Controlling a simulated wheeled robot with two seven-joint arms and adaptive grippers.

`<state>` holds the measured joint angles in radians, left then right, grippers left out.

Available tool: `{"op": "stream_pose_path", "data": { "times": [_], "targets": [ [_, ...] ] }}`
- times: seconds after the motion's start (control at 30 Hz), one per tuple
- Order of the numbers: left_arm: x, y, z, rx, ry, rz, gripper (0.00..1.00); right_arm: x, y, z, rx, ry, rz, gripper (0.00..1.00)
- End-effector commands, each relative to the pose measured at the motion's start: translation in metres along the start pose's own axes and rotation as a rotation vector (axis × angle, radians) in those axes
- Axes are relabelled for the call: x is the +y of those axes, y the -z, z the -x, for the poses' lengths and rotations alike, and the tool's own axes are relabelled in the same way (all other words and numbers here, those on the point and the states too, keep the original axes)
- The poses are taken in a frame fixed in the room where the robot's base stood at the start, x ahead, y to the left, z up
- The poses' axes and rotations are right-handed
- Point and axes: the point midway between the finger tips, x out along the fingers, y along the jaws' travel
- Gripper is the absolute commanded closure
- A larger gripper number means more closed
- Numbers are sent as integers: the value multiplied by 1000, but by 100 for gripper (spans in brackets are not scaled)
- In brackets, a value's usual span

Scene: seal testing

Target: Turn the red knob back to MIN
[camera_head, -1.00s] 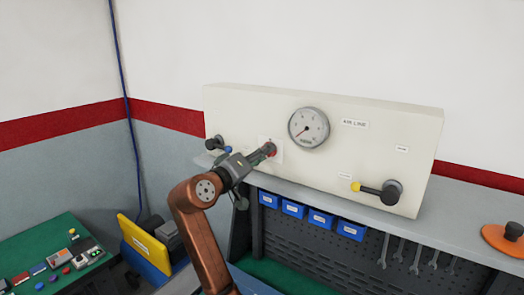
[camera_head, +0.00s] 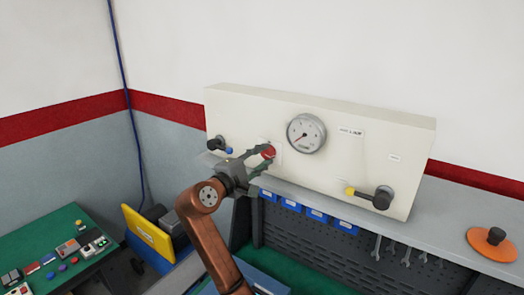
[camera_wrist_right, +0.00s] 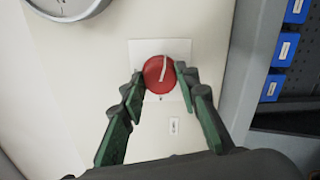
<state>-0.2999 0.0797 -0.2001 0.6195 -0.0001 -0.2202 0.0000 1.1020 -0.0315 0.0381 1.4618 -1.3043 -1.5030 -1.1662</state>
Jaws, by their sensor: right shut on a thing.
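The red knob (camera_head: 268,151) sits on the cream panel (camera_head: 375,150), left of the round gauge. My right gripper (camera_head: 262,157) reaches it from the lower left and is shut on it. In the right wrist view the red knob (camera_wrist_right: 158,71) lies between the two green-padded fingers, with a fingertip against each side. A white mark on its face runs close to upright in that view. A small label below the knob is too small to read. My left gripper is in neither view.
The gauge (camera_head: 306,133) is just right of the knob. A blue-tipped black valve (camera_head: 214,143) is to its left, and a yellow-tipped black valve (camera_head: 383,198) at the panel's right. Blue bins (camera_head: 292,205) hang below the shelf (camera_head: 430,222). An orange disc (camera_head: 493,243) lies on the shelf.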

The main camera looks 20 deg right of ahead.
Motion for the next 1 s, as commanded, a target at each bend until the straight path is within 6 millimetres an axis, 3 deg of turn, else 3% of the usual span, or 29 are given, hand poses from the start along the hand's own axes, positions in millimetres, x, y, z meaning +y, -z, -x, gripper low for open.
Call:
{"op": "stream_pose_path", "data": {
  "times": [0.2, 0.5, 1.0],
  "targets": [
    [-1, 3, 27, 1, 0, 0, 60, 5, -2, -1, -2, 0, 208, 95],
    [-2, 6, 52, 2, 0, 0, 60, 4, -1, 0, -2, -1, 491, 95],
    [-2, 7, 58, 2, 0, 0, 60, 3, 0, -1, -3, -2, 964, 95]
  ]
}}
